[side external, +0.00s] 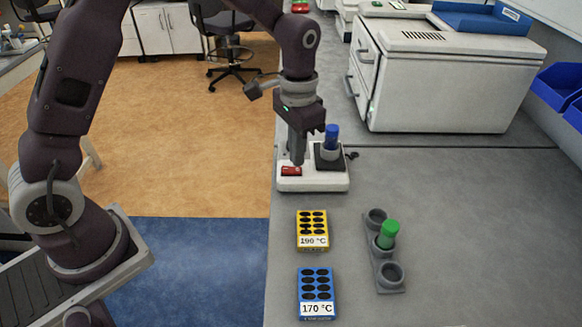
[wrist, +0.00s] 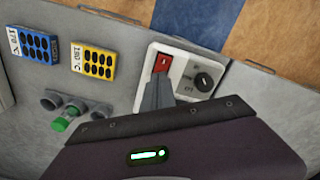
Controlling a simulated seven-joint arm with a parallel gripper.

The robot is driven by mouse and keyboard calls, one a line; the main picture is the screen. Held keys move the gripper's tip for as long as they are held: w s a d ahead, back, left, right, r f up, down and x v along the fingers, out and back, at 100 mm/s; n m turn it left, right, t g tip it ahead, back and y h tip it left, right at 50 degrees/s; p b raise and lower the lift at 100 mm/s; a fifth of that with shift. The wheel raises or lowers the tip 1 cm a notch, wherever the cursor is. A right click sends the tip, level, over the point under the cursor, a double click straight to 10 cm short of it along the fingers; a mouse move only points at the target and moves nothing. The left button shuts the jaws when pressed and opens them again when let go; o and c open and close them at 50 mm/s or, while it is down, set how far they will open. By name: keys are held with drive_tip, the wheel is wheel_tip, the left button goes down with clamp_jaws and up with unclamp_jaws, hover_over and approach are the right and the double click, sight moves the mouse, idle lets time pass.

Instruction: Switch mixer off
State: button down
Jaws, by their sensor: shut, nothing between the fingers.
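The mixer (side external: 312,184) is a white-based device at the near side of the bench, and it also shows in the wrist view (wrist: 208,62). Its red switch (side external: 291,171) is at the front left of the base; in the wrist view the red switch (wrist: 162,63) lies just past my fingertips. A black knob (wrist: 203,82) sits beside it. A blue-capped tube (side external: 332,138) stands upright in the mixer's dark holder. My gripper (side external: 298,161) is shut and empty, pointing down just above or at the switch. I cannot tell whether it touches.
A yellow block (side external: 299,229) marked 190 °C and a blue block (side external: 301,292) marked 170 °C lie nearer. A grey rack (side external: 391,275) holds a green-capped tube (side external: 388,234). A large white machine (side external: 440,85) stands behind.

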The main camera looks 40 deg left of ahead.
sight(296, 170)
drive_tip(key=shift+r, duration=2.65)
drive_tip(key=s+a+r+n+t, duration=0.1)
drive_tip(key=s+a+r+t, duration=0.1)
drive_tip(key=s+r, duration=0.55)
drive_tip(key=s+a+r+n+t, duration=0.15)
drive_tip(key=s+r, duration=0.35)
drive_tip(key=s, duration=0.6)
drive_tip(key=s+f+t, duration=0.2)
drive_tip(key=s, duration=0.4)
drive_tip(key=shift+s+a, duration=0.15)
drive_tip(key=shift+s, duration=0.1)
drive_tip(key=shift+n, duration=0.25)
